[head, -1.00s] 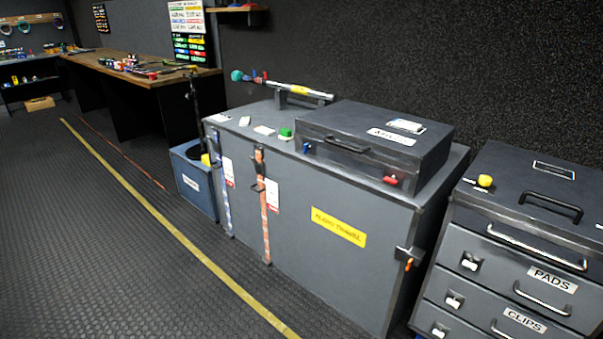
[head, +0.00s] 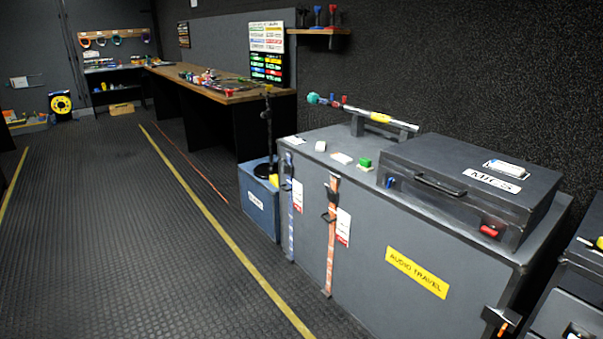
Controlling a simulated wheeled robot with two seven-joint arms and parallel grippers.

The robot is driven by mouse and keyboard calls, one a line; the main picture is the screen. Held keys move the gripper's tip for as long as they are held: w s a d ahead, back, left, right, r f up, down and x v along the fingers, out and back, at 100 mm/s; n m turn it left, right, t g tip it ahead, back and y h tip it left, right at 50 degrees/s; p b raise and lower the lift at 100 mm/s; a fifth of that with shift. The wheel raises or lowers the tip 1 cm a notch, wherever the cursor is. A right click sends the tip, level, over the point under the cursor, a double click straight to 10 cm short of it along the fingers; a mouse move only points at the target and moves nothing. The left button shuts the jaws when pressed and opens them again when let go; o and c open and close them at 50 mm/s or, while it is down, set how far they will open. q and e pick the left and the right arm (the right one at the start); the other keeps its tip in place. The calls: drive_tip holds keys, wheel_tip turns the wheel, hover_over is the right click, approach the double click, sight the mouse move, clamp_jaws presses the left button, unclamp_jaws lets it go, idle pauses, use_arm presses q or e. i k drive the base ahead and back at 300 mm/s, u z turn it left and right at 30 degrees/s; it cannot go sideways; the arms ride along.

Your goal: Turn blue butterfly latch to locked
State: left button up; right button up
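The blue butterfly latch (head: 390,182) is small and sits at the left end of the front face of the dark grey MICS case (head: 450,208). It is too small to tell which way it is turned. A red latch (head: 490,230) is at the right end of the same face. The case lies shut on top of the large grey AUDIO TRAVEL trunk (head: 370,288). Neither of my grippers is in view.
A blue box (head: 256,210) stands left of the trunk. On the trunk top are a green block (head: 365,163) and a rod on a stand (head: 375,116). A long workbench (head: 245,95) runs along the wall. The ribbed floor (head: 130,260) at left is clear.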

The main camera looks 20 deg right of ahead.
sight(391, 181)
drive_tip(key=u, duration=0.3)
drive_tip(key=i, duration=0.95)
drive_tip(key=z, duration=0.6)
drive_tip(key=i, duration=0.6)
drive_tip(key=z, duration=0.45)
